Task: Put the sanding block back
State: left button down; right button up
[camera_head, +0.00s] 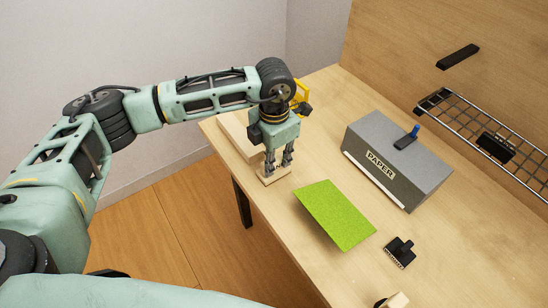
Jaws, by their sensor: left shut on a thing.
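My left gripper (272,160) points down over the far left part of the table. It is shut on a small light tan block (268,181), which looks like the sanding block. The block is at or just above the tabletop; I cannot tell whether it touches. The fingers cover part of it. My right gripper is not in view.
A pale wooden tray or board (236,137) lies just left of my left gripper on the table (310,105). A bright green sheet (336,214), a grey box labelled PAPER (400,150) and a small black brush-like tool (399,251) stand to the right. A wire rack (515,150) is on the wall.

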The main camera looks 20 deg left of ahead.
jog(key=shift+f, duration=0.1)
pick_arm(q)
jog(key=c, duration=1.5)
grip_release()
jog(key=shift+c, duration=0.2)
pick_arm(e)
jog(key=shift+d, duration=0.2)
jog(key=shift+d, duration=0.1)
